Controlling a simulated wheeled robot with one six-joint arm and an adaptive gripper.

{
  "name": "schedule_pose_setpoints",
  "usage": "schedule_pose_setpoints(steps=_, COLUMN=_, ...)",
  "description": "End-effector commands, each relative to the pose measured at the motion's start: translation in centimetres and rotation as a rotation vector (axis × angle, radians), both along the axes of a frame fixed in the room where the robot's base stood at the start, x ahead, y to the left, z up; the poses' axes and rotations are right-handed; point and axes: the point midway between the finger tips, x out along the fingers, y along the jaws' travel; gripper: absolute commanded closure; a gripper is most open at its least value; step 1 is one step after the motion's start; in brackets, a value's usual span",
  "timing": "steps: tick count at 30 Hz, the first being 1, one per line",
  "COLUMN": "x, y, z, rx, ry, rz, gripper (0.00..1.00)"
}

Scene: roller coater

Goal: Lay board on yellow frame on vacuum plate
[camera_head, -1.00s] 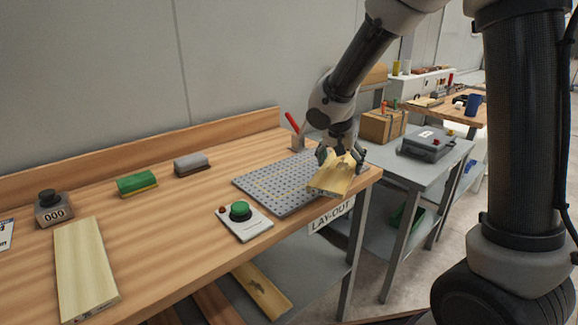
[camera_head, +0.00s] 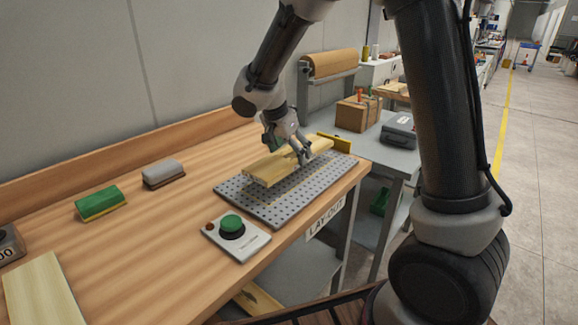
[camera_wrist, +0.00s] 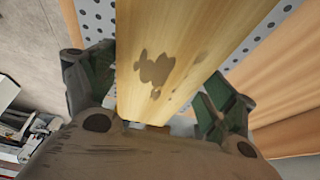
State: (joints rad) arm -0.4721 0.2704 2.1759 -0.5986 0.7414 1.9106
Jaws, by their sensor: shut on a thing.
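My gripper (camera_head: 298,150) is shut on a light wooden board (camera_head: 268,168) and holds it above the grey perforated vacuum plate (camera_head: 250,207). In the wrist view the board (camera_wrist: 190,45) has dark brown patches on its face and runs away from my gripper (camera_wrist: 155,110) between the green-grey fingers. The plate's holes (camera_wrist: 98,18) show on both sides of the board. Faint yellowish lines (camera_head: 312,183) show on the plate, partly covered by the board; I cannot tell whether the board touches the plate.
A control box with a green button (camera_head: 232,225) sits in front of the plate. A green block (camera_head: 100,202), a grey block (camera_head: 163,173) and another board (camera_head: 42,292) lie to the left. A grey side table (camera_head: 385,148) stands beyond the right end.

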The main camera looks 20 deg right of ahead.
Motion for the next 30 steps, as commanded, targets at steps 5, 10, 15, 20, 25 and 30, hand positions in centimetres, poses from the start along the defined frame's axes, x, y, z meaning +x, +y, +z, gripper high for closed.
schedule_pose_setpoints(steps=5, x=0.0, y=0.0, z=-1.6, rx=-0.001, ry=0.002, rz=0.000, gripper=0.46)
schedule_pose_setpoints(steps=10, x=-0.1, y=0.0, z=-4.1, rx=0.000, ry=0.002, rz=0.000, gripper=0.46)
schedule_pose_setpoints(steps=15, x=0.0, y=0.0, z=-4.5, rx=0.001, ry=-0.001, rz=0.000, gripper=0.46)
schedule_pose_setpoints(steps=20, x=0.0, y=0.0, z=-4.6, rx=0.001, ry=-0.001, rz=0.000, gripper=0.46)
schedule_pose_setpoints(steps=25, x=0.0, y=0.0, z=-4.7, rx=0.001, ry=0.000, rz=0.000, gripper=0.00)
schedule_pose_setpoints(steps=30, x=0.0, y=0.0, z=-4.7, rx=0.001, ry=-0.001, rz=0.000, gripper=0.00)
